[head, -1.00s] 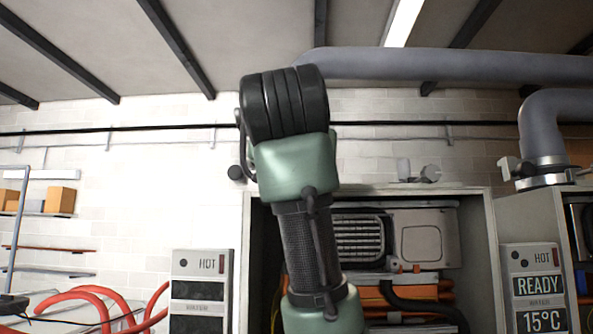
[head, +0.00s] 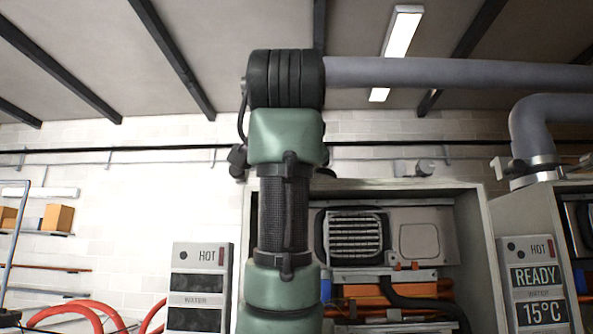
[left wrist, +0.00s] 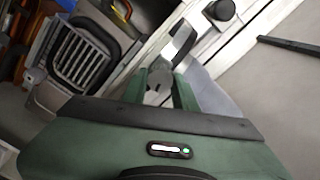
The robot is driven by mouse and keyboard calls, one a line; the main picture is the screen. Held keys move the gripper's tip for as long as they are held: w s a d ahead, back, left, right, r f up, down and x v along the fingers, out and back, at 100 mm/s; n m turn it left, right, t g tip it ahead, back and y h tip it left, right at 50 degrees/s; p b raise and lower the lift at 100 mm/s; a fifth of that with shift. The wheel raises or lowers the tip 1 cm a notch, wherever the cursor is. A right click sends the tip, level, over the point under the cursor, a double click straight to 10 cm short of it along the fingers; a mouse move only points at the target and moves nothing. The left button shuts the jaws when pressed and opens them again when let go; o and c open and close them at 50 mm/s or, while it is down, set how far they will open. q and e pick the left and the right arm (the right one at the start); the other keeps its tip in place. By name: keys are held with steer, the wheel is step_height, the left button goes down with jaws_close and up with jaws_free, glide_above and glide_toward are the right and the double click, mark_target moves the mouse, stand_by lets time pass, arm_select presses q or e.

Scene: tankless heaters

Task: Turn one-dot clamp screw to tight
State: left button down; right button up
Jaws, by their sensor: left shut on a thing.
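In the left wrist view, my left gripper (left wrist: 158,92) is shut on a small grey clamp screw (left wrist: 158,76) that sits between its two green fingers. A silver clamp band (left wrist: 180,45) lies just beyond the fingertips, beside a grey pipe (left wrist: 208,95). No dot marking is legible on the screw. In the head view, my green arm with its black joint stands in front of the left heater cabinet and hides the gripper and the held screw. Another clamp (head: 535,170) is around the right-hand pipe (head: 540,125). My right gripper is not in view.
The open heater cabinet (head: 474,200) holds a grilled unit (head: 355,236). A dark knob (left wrist: 220,10) is near the gripper.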

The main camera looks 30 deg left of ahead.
arm_select(q)
steer(key=m+b, duration=0.2)
steer(key=m, duration=0.6)
steer(key=shift+m+b, duration=0.3)
steer(key=shift+b, duration=0.05)
stand_by(0.4)
steer(key=c, duration=1.1)
jaws_free()
steer(key=shift+w+f, duration=0.1)
